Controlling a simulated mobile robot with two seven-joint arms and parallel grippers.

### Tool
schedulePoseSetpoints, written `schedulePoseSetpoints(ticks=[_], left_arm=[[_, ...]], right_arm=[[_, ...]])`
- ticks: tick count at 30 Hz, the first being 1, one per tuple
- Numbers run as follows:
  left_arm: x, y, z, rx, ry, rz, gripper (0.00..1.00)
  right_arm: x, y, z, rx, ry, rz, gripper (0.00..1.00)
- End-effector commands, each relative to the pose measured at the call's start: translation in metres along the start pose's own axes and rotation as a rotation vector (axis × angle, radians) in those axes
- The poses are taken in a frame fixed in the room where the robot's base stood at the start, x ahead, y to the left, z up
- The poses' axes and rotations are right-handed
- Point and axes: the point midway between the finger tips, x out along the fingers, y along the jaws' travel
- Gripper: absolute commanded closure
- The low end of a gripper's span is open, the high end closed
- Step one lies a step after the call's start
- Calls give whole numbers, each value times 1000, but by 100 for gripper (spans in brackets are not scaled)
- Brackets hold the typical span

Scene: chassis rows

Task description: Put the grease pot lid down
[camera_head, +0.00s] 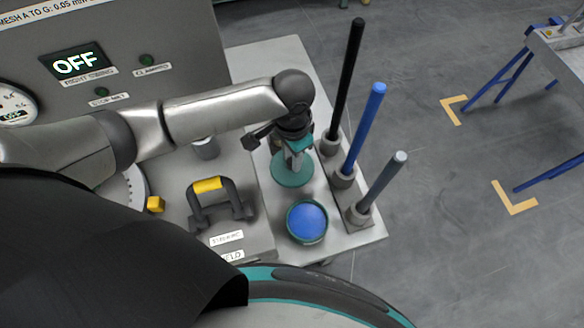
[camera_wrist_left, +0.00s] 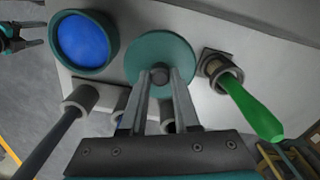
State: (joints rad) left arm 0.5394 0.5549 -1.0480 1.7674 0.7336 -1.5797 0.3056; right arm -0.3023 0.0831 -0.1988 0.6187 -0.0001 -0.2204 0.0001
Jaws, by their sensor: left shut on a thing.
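The grease pot lid is a teal disc (camera_head: 293,170) with a small knob in its middle. It also shows in the left wrist view (camera_wrist_left: 150,50). My left gripper (camera_head: 296,152) points down and is shut on the lid's knob; its two fingers (camera_wrist_left: 160,80) meet there in the wrist view. The lid looks level and close to the grey bench top; I cannot tell whether it touches. The open grease pot (camera_head: 307,222), teal-rimmed with blue grease inside, stands beside the lid, apart from it; it also shows in the left wrist view (camera_wrist_left: 86,42).
Black (camera_head: 347,80), blue (camera_head: 364,128) and grey (camera_head: 383,180) rods stand in sockets along the bench's right edge. A green handle (camera_wrist_left: 250,108) sits in a holder near the lid. A yellow-gripped handle (camera_head: 208,185) and a control panel reading OFF (camera_head: 77,65) are left.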

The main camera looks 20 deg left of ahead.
Motion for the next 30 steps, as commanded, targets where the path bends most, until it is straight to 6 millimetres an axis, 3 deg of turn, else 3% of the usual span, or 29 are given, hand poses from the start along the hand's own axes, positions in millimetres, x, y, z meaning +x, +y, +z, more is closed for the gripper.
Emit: schedulePoseSetpoints(ticks=[12,26,27,30], left_arm=[[50,0,0,-1,-2,0,100],[57,0,0,-1,0,0,100],[56,0,0,-1,0,0,66],[56,0,0,-1,0,0,54]], right_arm=[[13,-4,-2,2,4,-5,29],[13,-5,-3,1,6,-6,29],[13,-5,-3,1,6,-6,29],[13,-5,-3,1,6,-6,29]])
